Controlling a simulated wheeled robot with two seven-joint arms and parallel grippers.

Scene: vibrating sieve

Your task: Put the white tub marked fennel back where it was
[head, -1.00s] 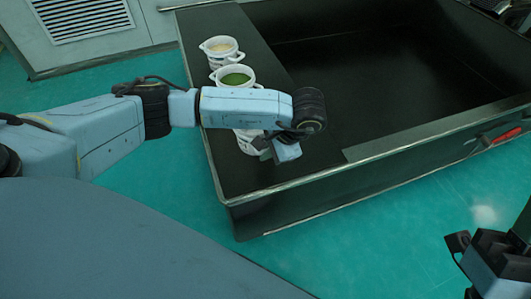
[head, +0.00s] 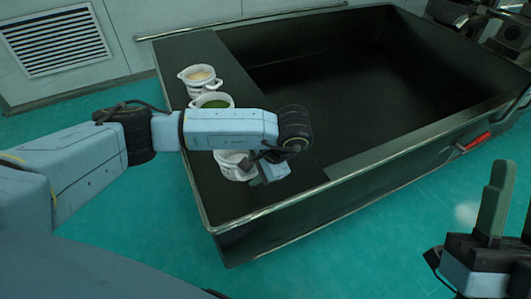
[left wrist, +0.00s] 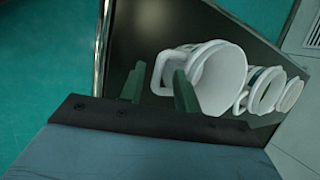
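Three white two-handled tubs stand in a row on the dark left ledge of the sieve. The nearest tub (head: 231,168) is partly hidden by my left arm. In the left wrist view this tub (left wrist: 218,78) shows a pale interior, and a handle reaches toward my left fingers. The middle tub (head: 207,103) holds something green; the far tub (head: 199,84) holds something pale. I cannot read a fennel mark on any. My left gripper (left wrist: 158,88) is open, its fingers apart around or beside the handle. My right gripper (head: 510,200) is open and empty at lower right.
The sieve's black basin (head: 345,75) lies open to the right of the ledge, with a raised metal rim (head: 300,210) along the front. A red handle (head: 473,141) is on the front side. Bare ledge lies in front of the nearest tub.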

